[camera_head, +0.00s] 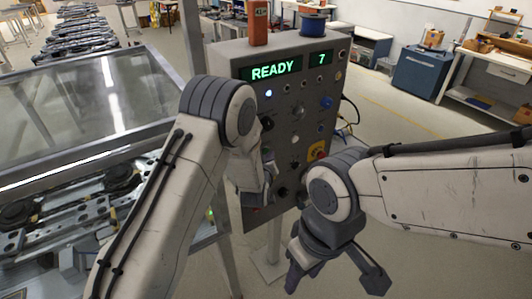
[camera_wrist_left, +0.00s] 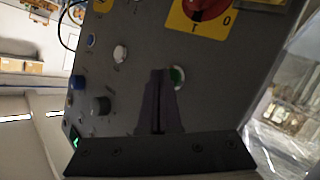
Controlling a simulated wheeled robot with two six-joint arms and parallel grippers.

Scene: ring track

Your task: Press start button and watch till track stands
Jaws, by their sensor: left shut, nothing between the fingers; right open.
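A grey control panel (camera_head: 330,75) stands ahead, with a lit display (camera_head: 270,71) reading READY and a second one (camera_head: 321,58) reading 7. A green button (camera_wrist_left: 178,76) shows in the left wrist view, partly covered by my fingers. My left gripper (camera_head: 265,190) is close to the lower panel face, largely hidden by its own arm in the head view. In the left wrist view its shut, empty fingers (camera_wrist_left: 159,75) overlap the green button's left edge; I cannot tell if they touch it. My right gripper (camera_head: 336,274) is open and empty, below and right of the panel.
A red rotary switch on a yellow plate (camera_head: 316,151) sits on the panel's right side, near my right arm. It also shows in the left wrist view (camera_wrist_left: 205,8). A glass-covered track machine (camera_head: 90,105) stands left. Floor (camera_head: 410,110) is open to the right.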

